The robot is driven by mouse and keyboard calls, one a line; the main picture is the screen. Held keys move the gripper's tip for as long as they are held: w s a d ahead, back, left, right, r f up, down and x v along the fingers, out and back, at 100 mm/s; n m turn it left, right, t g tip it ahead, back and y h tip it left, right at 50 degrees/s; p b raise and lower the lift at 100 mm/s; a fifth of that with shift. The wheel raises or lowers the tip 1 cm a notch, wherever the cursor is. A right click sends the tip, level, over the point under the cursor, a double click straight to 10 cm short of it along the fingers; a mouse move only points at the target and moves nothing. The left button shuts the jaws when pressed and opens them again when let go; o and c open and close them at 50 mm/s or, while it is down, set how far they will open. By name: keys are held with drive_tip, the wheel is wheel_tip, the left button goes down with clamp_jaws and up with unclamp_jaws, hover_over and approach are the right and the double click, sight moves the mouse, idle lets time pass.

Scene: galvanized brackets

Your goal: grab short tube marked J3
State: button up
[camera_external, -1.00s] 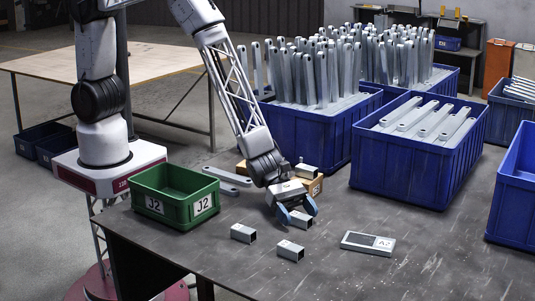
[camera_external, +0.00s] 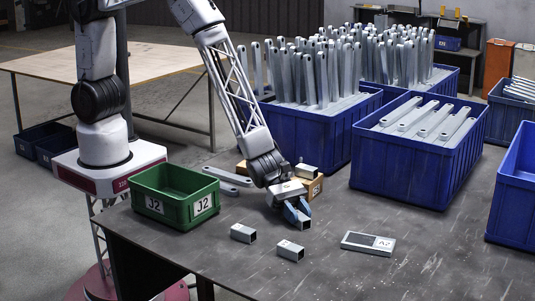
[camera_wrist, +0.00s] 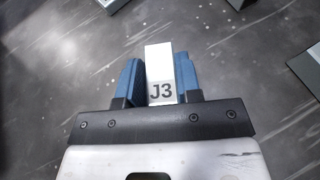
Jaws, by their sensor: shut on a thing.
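The short tube marked J3 (camera_wrist: 159,62) is a grey-white square tube with its J3 label facing the wrist camera. It lies between the two blue fingers of my gripper (camera_wrist: 159,80). The fingers are shut on its sides. In the external view my gripper (camera_external: 298,214) points down at the table, and the open end of the tube (camera_external: 305,225) shows just in front of the fingers. The tube appears to be on or very near the tabletop; I cannot tell whether it touches. The rest of it is hidden by the fingers.
Two other short tubes (camera_external: 243,233) (camera_external: 290,250) lie in front on the dark table. A green J2 bin (camera_external: 175,208) stands left, a cardboard box (camera_external: 316,187) with a tube behind. Blue crates (camera_external: 410,175) fill the back.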

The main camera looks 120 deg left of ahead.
drive_tip(key=shift+c, duration=0.5)
drive_tip(key=shift+r, duration=0.1)
drive_tip(key=shift+r, duration=0.55)
wheel_tip(320, 180, up, 2)
drive_tip(key=shift+r, duration=0.1)
drive_tip(key=s, duration=0.5)
drive_tip(key=s+r, duration=0.1)
drive_tip(key=s, duration=1)
drive_tip(key=shift+r, duration=0.25)
